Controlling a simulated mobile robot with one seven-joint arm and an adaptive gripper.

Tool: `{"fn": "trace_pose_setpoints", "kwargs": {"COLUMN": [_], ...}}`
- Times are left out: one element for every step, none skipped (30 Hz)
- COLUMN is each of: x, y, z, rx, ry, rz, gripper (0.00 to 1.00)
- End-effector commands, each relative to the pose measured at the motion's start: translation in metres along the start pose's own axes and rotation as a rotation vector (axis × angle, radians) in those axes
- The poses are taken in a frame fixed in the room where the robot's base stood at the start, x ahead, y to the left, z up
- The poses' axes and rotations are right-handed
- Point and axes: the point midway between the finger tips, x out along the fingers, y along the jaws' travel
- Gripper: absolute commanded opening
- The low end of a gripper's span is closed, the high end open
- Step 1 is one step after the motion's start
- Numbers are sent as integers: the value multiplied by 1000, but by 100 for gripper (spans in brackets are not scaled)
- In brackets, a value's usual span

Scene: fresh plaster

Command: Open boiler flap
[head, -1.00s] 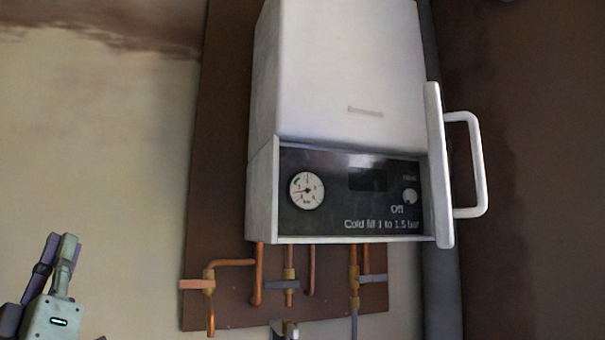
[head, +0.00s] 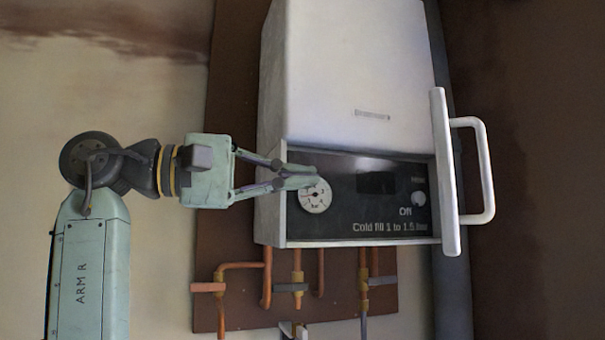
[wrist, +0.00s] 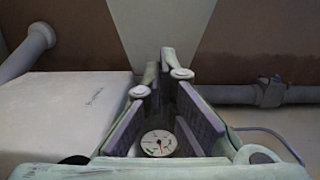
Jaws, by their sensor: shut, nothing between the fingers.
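The white boiler (head: 350,75) hangs on the wall. Its flap (head: 445,170) stands out from the right end of the control panel, seen nearly edge-on, with a white bar handle (head: 486,170) on its right side. The dark control panel (head: 335,226) is uncovered. My gripper (head: 303,177) is shut and empty, pointing right, with its tips over the panel's left part just above the pressure gauge (head: 315,196). I cannot tell whether it touches. The gauge also shows between the finger bases in the wrist view (wrist: 158,144). The flap is not clear there.
Copper pipes (head: 267,277) and valves hang below the boiler. A brown backboard (head: 228,130) lies behind it. A grey pipe (head: 449,290) runs down at the right, near a dark brown wall (head: 545,100). Free room lies right of the handle.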

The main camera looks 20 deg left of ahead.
Motion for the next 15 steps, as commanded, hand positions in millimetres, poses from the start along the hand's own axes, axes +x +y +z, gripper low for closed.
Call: {"fn": "trace_pose_setpoints", "kwargs": {"x": [11, 18, 27, 33, 40, 49, 55, 61, 69, 74, 77, 82, 84, 87, 90], "y": [1, 1, 1, 1, 1, 1, 1, 2, 1, 1, 2, 1, 1, 1, 1], "z": [0, 0, 0, 0, 0, 0, 0, 0, -1, 0, 5, 10, 13, 16, 18], "rx": [1, 0, 1, 1, 2, 2, 2, 2, 1, 1, 4, 5, 4, 4, 4], "ry": [-1, -1, -1, 0, 0, -1, 0, 0, 0, 0, 2, 3, 3, 3, 4], "rz": [-2, -2, -2, -1, -2, -1, -1, 0, -1, 0, 1, 0, 1, 0, 1], "gripper": [0, 0, 0, 0, 0, 0, 0, 0, 0, 0, 0, 0, 0, 0, 0]}}
